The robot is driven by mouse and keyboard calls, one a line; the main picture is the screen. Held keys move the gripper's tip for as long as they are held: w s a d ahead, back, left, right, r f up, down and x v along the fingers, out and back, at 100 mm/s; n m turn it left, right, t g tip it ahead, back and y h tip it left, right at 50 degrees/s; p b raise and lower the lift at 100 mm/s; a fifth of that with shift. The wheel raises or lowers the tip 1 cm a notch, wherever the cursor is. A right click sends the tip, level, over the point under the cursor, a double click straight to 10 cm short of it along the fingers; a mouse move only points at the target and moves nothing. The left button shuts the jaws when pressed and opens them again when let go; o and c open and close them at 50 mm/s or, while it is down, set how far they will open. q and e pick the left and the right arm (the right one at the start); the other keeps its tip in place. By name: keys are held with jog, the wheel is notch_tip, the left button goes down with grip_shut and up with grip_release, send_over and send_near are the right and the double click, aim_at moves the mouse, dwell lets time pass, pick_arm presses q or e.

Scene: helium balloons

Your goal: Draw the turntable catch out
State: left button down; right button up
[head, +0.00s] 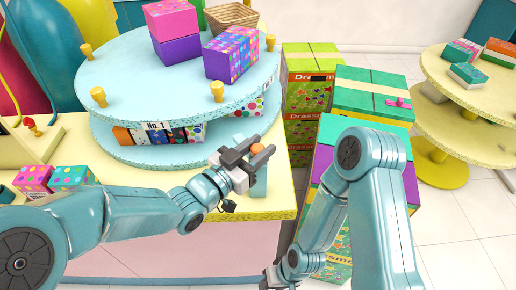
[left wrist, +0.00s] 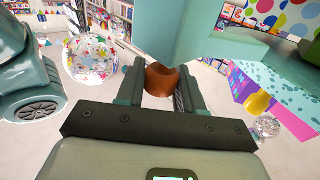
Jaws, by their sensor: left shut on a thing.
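The turntable (head: 126,66) is a light blue, round two-tier stand with yellow pegs on top. The catch shows as an orange-brown knob (head: 257,149) at a light blue block (head: 260,182) by the turntable's front right edge. My left gripper (head: 250,158) is shut on this knob. In the left wrist view the knob (left wrist: 161,79) sits between the two fingers (left wrist: 160,92), and the light blue part rises behind it. My right gripper (head: 274,276) is low at the bottom of the head view, partly cut off, and its jaws cannot be made out.
Pink-purple boxes (head: 174,30), a dotted purple box (head: 228,56) and a basket (head: 232,15) stand on the turntable. A yellow table (head: 282,196) carries it. Stacked cartons (head: 372,98) stand at the right, near my right arm. A yellow tiered stand (head: 450,90) is farther right.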

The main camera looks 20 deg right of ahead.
pick_arm(q)
jog(key=shift+r, duration=1.2)
jog(key=c, duration=0.8)
grip_release()
jog(key=shift+a, duration=0.1)
jog(key=shift+f, duration=0.1)
jog(key=b+v, duration=0.3)
jog(key=v, duration=1.3)
jog(key=shift+a, duration=0.15)
jog(key=shift+s, duration=0.15)
